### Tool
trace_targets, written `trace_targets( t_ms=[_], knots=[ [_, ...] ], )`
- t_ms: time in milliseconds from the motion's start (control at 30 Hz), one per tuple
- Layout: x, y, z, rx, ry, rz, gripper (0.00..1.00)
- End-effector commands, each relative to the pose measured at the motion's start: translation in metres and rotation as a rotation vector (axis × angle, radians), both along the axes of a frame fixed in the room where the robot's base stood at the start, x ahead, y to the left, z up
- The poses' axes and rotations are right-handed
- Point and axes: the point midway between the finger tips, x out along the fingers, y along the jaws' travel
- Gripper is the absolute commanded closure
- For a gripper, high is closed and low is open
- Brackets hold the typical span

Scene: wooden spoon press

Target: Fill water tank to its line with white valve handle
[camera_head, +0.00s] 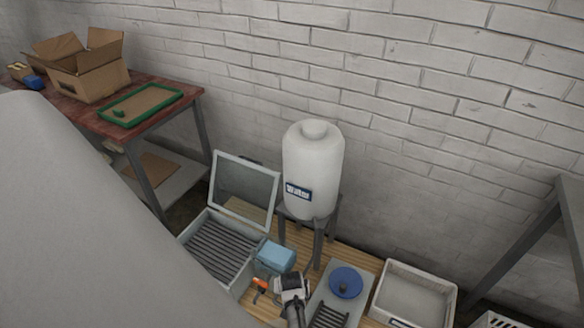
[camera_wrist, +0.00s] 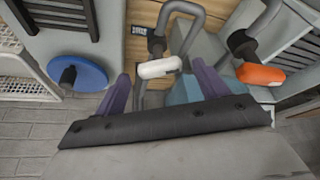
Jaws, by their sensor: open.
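The white water tank (camera_head: 314,150) with a blue "Water" label stands on a grey stand against the brick wall in the head view. No fill line or water level can be made out on it. In the wrist view the white valve handle (camera_wrist: 160,68) sits on a grey pipe with a black collar. My gripper (camera_wrist: 163,87) is open, its two purple fingers spread below and to either side of the white handle. Nothing shows between the fingers in their grip. Whether a finger touches the handle I cannot tell.
An orange handle (camera_wrist: 260,74) on a second pipe is just right of my fingers. A light-blue box (camera_head: 275,256), a blue disc (camera_head: 346,281) and a white tray (camera_head: 450,300) crowd the bench. An open-lidded grey case (camera_head: 190,238) stands left.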

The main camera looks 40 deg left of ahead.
Motion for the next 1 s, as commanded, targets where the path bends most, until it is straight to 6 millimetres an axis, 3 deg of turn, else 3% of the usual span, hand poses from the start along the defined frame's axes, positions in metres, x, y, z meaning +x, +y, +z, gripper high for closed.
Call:
trace_targets(
  t_ms=[400,733,1000],
  knots=[
    [0.0023,0.0021,-0.0057,0.001,-0.002,0.0,0.27],
    [0.0021,0.002,-0.0057,0.001,-0.001,0.0,0.7],
    [0.0016,0.0028,-0.0055,-0.001,-0.001,-0.071,0.72]
  ],
)
